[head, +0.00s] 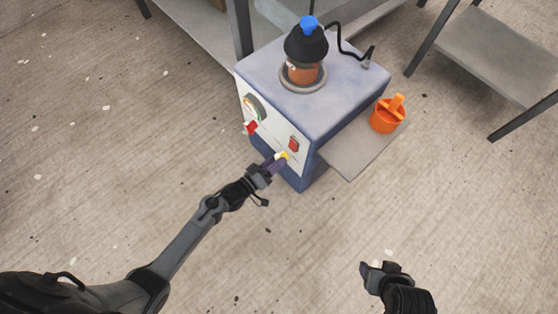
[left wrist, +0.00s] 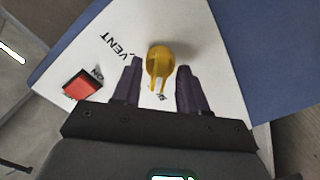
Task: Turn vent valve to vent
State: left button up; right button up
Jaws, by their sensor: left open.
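The vent valve (head: 284,155) is a small yellow knob low on the white front panel of the blue-grey box. In the left wrist view the yellow knob (left wrist: 159,62) stands between my gripper's two dark fingers, with the word VENT (left wrist: 121,46) to its upper left. My left gripper (head: 277,163) is open, one finger on each side of the knob, with visible gaps; it also shows in the left wrist view (left wrist: 158,78). My right gripper (head: 372,269) is at the lower right, far from the box; its jaw opening is unclear.
The panel (head: 269,132) also carries a red switch (head: 294,144), a red part (head: 251,128) and a round gauge (head: 256,106). A black-topped vessel (head: 306,43) stands on the box. An orange container (head: 386,116) sits on a side plate (head: 352,160). Open floor lies in front.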

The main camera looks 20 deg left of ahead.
pick_arm(q)
jog(key=shift+x, duration=0.8)
jog(key=c, duration=0.7)
jog(key=shift+o, duration=0.2)
